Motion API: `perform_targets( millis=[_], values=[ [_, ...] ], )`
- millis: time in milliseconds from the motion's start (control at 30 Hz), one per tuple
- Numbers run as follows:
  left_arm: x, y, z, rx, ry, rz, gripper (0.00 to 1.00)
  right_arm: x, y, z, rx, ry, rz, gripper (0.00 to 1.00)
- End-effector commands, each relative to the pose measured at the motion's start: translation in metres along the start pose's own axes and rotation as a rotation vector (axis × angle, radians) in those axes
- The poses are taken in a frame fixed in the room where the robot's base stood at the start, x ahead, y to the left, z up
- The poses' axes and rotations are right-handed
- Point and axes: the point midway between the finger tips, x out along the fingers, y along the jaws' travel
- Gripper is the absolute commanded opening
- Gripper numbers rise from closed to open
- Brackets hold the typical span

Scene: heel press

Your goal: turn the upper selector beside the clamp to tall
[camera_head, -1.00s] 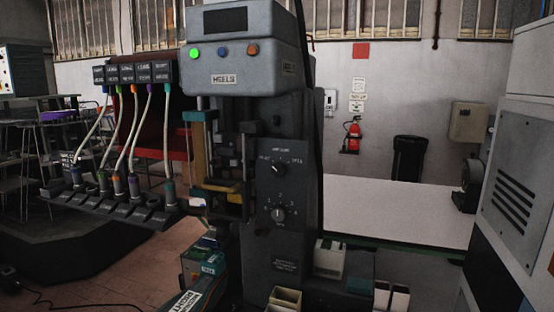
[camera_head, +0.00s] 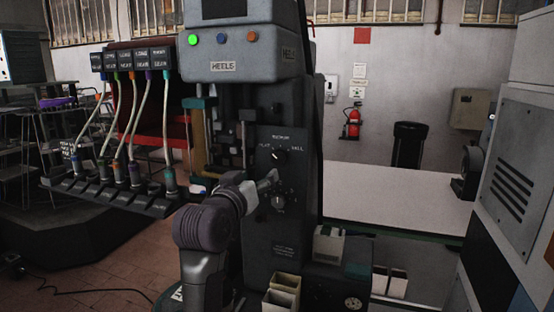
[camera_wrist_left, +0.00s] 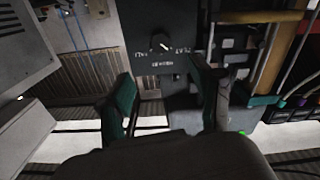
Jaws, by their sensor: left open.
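The upper selector (camera_head: 279,156) is a dark round knob with a white mark on the press's grey front panel, with a label on either side. Its mark points up and left, toward the flat label. In the left wrist view, which is upside down, the upper selector (camera_wrist_left: 160,41) shows beyond the fingertips. My left gripper (camera_head: 270,184) is just below this knob, in front of the panel and apart from the knob. Its two green-padded fingers (camera_wrist_left: 163,76) are spread and empty. My right gripper is not in view.
A lower selector (camera_head: 278,202) sits close beside my left gripper. The clamp's posts and the hanging cables (camera_head: 148,125) with their plugs stand to the left. Small open bins (camera_head: 285,283) stand at the panel's foot. A white bench (camera_head: 390,200) lies to the right.

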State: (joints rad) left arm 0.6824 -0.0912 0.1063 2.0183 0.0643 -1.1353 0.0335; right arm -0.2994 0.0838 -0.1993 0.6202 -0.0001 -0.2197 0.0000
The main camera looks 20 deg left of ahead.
Motion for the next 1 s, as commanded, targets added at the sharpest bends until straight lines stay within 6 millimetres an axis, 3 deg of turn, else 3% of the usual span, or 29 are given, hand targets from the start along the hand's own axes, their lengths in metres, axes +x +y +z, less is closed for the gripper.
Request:
perform_targets(
  millis=[167, 600, 800, 1000],
  values=[
    [0.021, 0.001, -0.006, -0.002, 0.002, 0.001, 0.65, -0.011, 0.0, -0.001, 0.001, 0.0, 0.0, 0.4],
    [0.109, 0.002, -0.006, -0.002, 0.0, 0.002, 0.65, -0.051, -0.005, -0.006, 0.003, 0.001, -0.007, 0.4],
    [0.13, 0.001, -0.004, -0.001, 0.002, 0.001, 0.65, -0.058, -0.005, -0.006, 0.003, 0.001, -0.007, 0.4],
    [0.137, 0.0, -0.003, -0.001, 0.003, 0.0, 0.65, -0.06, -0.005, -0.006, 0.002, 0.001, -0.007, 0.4]
  ],
)
